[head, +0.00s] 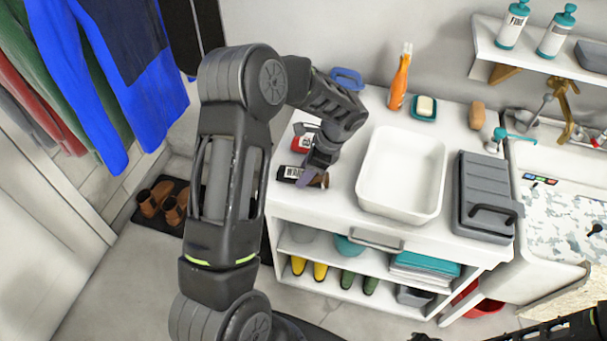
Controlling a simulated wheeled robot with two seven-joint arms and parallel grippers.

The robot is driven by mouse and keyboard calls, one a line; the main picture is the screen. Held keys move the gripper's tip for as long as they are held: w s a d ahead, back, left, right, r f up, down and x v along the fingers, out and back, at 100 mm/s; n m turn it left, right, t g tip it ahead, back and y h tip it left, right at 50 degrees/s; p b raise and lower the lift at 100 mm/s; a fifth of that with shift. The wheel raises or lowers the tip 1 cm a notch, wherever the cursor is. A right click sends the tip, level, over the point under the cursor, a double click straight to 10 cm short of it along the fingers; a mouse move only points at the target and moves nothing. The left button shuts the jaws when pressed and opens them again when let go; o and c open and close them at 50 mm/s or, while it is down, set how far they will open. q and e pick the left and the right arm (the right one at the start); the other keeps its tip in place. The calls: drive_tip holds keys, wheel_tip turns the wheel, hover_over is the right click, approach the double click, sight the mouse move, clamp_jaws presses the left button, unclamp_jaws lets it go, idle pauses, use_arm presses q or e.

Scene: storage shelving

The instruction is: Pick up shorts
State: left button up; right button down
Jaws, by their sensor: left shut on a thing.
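I cannot make out any shorts for certain. My left gripper (314,178) is low over the left end of the white counter, beside a dark box with white lettering (289,174). It is shut on a small purple-and-brown thing (307,179), mostly hidden by the fingers and too small to identify. Part of my right arm (560,332) shows at the bottom right edge; the state of its gripper cannot be seen.
A white basin (402,175), grey case (487,196) and orange bottle (399,78) stand on the counter (345,215). Folded teal and white cloths (425,266) and boots (320,271) are below. Clothes (122,75) hang left. Brown shoes (160,200) stand on a mat.

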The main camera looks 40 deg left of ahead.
use_arm(q)
drive_tip(key=shift+r, duration=0.15)
wheel_tip(320, 180, up, 10)
drive_tip(key=shift+f+b, duration=0.15)
drive_tip(key=shift+b, duration=0.35)
idle(1.6)
